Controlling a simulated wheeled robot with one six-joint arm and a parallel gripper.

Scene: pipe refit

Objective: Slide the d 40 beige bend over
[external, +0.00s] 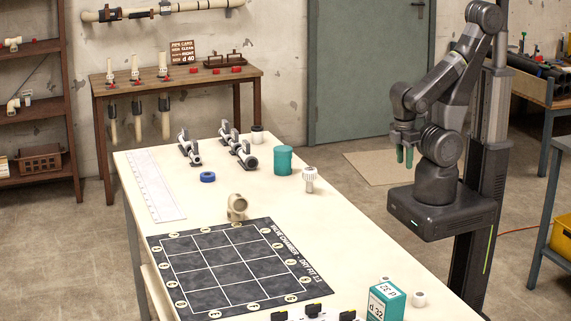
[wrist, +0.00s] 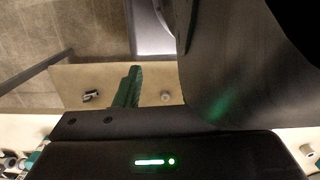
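The beige bend (external: 237,206) stands on the table just behind the back edge of the black dry-fit mat (external: 205,290) in the external view. It is a short curved pipe piece with an open mouth showing. My gripper (external: 404,156) hangs high at the right, beyond the table's right edge and well away from the bend. Its two green fingers point down with a narrow gap between them and nothing held. The wrist view shows the green fingers (wrist: 128,88) overlapping; I cannot make out the bend there.
A blue ring (external: 208,177), a teal cup (external: 283,160), a white ribbed fitting (external: 310,179) and clamped pipe pieces (external: 238,146) stand on the table's far half. A teal "d 32" box (external: 386,300) stands near the front. A white ruler (external: 155,186) lies along the left edge.

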